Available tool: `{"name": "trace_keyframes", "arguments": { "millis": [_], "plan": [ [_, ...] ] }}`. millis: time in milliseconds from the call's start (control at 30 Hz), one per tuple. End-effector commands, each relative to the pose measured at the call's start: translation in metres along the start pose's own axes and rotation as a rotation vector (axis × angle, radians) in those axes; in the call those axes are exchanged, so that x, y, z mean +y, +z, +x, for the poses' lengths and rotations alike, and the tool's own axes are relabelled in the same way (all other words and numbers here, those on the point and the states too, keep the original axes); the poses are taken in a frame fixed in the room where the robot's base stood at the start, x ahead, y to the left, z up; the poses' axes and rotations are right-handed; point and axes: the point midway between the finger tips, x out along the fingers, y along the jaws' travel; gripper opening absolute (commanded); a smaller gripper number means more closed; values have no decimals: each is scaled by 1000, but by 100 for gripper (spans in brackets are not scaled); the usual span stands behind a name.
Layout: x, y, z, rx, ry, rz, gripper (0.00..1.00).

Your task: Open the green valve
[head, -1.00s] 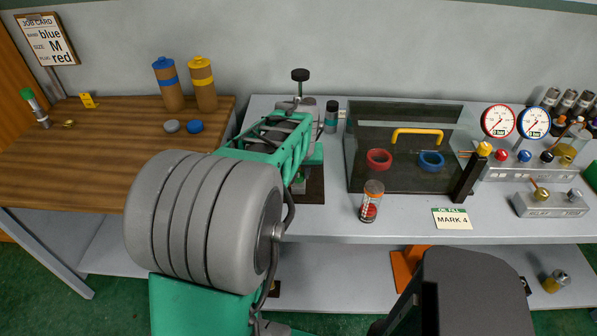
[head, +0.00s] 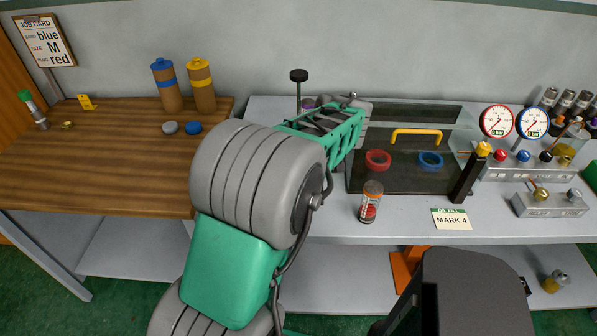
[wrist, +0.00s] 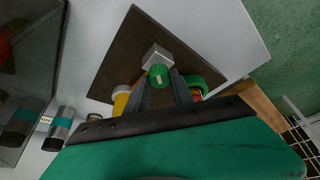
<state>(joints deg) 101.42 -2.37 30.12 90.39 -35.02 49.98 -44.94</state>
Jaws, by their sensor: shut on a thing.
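The green valve (wrist: 158,75) shows in the wrist view as a round green knob with a pale mark. It sits by a silver block (wrist: 157,56) over a dark brown plate (wrist: 135,45). My gripper (wrist: 161,84) is shut on the green knob, with one dark finger on each side. A green ring-like part (wrist: 208,82) and a yellow part (wrist: 121,101) show just beyond the fingers. In the head view my arm hides the gripper and the knob.
A dark glass-fronted box (head: 405,175) with a yellow handle (head: 417,132) stands right of my arm. A teal-banded cylinder (wrist: 60,125) is near the gripper. Gauges (head: 497,121) stand farther right.

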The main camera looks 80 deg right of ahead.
Motion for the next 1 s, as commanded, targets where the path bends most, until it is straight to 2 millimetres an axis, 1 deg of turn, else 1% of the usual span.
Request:
{"name": "trace_keyframes", "arguments": {
  "millis": [300,500,733,1000],
  "plan": [
    [3,0,-1,0,-110,-266,0],
    [4,-1,-1,-1,-166,-401,0],
    [4,-1,0,0,-206,-500,0],
    [4,-1,0,-1,-223,-542,0]
  ]
}}
